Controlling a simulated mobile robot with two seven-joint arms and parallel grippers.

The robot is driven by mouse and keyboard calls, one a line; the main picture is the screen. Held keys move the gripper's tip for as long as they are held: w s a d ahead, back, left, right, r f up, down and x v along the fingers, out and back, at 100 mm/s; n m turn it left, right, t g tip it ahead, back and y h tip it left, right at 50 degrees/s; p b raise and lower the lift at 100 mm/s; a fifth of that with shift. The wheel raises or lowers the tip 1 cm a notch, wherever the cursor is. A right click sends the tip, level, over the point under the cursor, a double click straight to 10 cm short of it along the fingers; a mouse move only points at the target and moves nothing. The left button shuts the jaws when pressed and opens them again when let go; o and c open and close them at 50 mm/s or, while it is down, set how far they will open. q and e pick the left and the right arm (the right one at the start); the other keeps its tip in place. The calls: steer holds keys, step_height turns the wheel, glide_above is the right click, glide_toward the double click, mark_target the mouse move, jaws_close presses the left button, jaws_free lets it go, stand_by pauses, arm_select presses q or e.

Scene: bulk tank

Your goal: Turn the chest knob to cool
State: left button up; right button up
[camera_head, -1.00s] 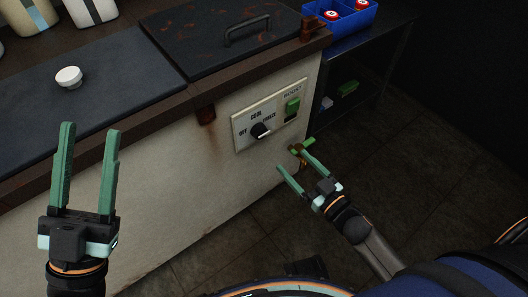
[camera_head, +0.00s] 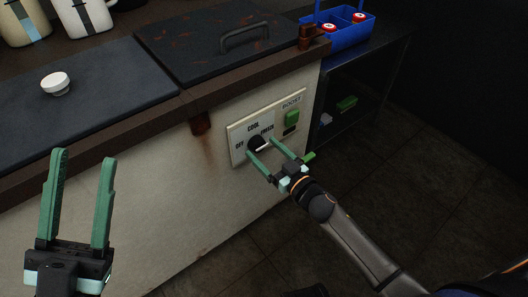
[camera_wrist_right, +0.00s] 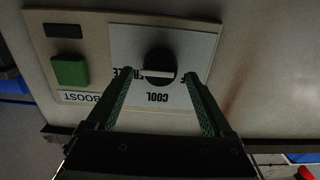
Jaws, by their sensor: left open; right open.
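The round black chest knob (camera_head: 257,144) with a white pointer bar is on a pale control panel (camera_head: 237,158) on the chest's front. OFF is to its left, COOL above and FREEZE to its right; the pointer lies toward the FREEZE side. My right gripper (camera_head: 260,145) is open, with one fingertip on either side of the knob. In the right wrist view the knob (camera_wrist_right: 160,66) shows between the fingertips, with gaps at both sides; I cannot tell how deep the fingers reach. My left gripper (camera_head: 82,156) is open and empty at the lower left, away from the panel.
A green BOOST switch (camera_head: 291,118) is right of the knob on the same panel. A blue caddy (camera_head: 350,36) stands on the shelf at right. The floor front right is clear.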

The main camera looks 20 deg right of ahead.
steer(key=shift+w+a, duration=0.15)
steer(key=shift+w, duration=0.15)
steer(key=shift+c, duration=0.2)
jaws_close()
stand_by(0.4)
